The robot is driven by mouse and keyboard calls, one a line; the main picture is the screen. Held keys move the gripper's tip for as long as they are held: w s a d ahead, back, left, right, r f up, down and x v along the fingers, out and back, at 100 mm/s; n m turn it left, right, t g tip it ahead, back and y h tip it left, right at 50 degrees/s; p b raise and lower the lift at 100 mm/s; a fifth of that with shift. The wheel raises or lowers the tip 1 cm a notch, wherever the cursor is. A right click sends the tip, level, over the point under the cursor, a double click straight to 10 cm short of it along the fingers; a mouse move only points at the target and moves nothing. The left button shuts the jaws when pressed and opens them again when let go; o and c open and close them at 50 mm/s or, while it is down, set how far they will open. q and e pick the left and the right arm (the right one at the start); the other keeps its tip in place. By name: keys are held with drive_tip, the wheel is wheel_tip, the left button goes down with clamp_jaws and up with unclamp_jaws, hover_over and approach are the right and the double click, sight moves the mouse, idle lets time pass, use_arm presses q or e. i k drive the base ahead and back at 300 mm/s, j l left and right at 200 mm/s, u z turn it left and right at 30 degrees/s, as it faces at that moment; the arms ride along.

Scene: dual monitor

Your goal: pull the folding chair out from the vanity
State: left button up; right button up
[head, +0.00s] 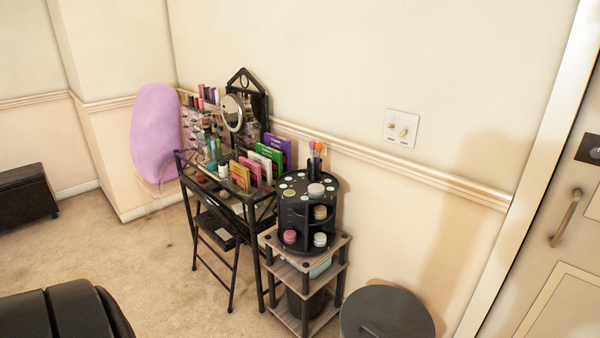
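The black folding chair (219,230) stands unfolded at the vanity in the middle of the head view. Its dark seat is partly under the tabletop, and its thin legs rest on the carpet. The chair's frame overlaps the vanity's dark frame, so I cannot tell exactly where its back ends. The black vanity (262,254) stands against the wall, its top crowded with cosmetics, colourful palettes and a round mirror (232,113). Neither of my grippers is in view.
A small shelf (325,285) with a black round organizer (293,207) stands right of the vanity, beside a dark round bin (387,315). A purple cushion-like object (157,133) is behind left. Black padded furniture (60,316) is at front left. Carpet (130,255) left of the chair is clear.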

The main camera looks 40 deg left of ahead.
sight(228, 231)
drive_tip(key=u, duration=2.1)
drive_tip(key=i+j+u, duration=0.35)
drive_tip(key=i, duration=0.25)
drive_tip(key=i+u, duration=0.4)
drive_tip(key=i, duration=0.2)
drive_tip(key=i+j+z, duration=0.15)
drive_tip(key=i, duration=0.35)
drive_tip(key=i+j+z, duration=0.15)
drive_tip(key=i, duration=0.35)
drive_tip(key=i+j+z, duration=0.1)
drive_tip(key=i, duration=0.35)
drive_tip(key=i+j+z, duration=0.1)
drive_tip(key=i+z, duration=0.15)
drive_tip(key=z, duration=0.2)
drive_tip(key=i+j+z, duration=0.2)
drive_tip(key=z, duration=0.25)
drive_tip(key=i+j+z, duration=0.2)
drive_tip(key=z, duration=0.25)
drive_tip(key=i+j+z, duration=0.1)
drive_tip(key=j+z, duration=0.35)
drive_tip(key=i+j+z, duration=0.1)
drive_tip(key=j+z, duration=0.6)
drive_tip(key=j, duration=0.2)
drive_tip(key=l+z, duration=0.1)
drive_tip(key=i+l, duration=0.15)
drive_tip(key=l, duration=0.2)
drive_tip(key=z, duration=0.05)
